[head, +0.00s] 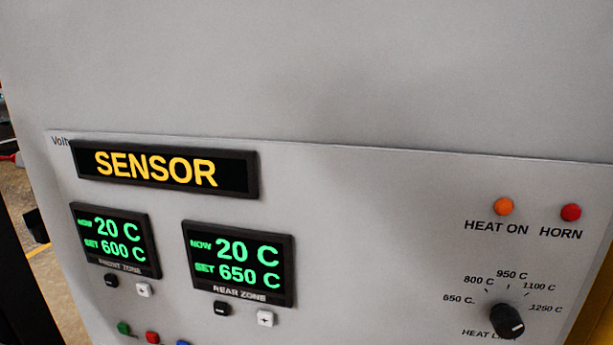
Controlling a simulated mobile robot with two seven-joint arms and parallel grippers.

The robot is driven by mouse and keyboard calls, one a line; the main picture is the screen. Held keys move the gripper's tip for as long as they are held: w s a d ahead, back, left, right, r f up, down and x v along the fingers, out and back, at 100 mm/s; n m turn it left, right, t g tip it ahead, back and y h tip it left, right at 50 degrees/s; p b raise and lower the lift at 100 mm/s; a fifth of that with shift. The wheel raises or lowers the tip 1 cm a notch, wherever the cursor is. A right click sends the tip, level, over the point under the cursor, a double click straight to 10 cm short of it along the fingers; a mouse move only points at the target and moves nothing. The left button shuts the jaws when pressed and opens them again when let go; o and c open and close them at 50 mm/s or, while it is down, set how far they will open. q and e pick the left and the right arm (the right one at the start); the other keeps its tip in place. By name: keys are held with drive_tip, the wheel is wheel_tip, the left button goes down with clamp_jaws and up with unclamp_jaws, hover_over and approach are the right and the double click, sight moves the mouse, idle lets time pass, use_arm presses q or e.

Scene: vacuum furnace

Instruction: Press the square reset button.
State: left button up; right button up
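The grey furnace control panel (380,240) fills most of the head view. At its lower left edge, a green button (124,328), a red button (152,337) and a blue button (183,342) sit in a row, partly cut off by the frame. Their labels are not readable, and I cannot tell which control is the reset button. Neither of my grippers is in view.
A display (163,170) reads SENSOR. Below it are the front zone display (115,240) and rear zone display (239,262), with small black and white buttons. An orange lamp (503,206), red lamp (571,212) and black knob (507,320) are at right.

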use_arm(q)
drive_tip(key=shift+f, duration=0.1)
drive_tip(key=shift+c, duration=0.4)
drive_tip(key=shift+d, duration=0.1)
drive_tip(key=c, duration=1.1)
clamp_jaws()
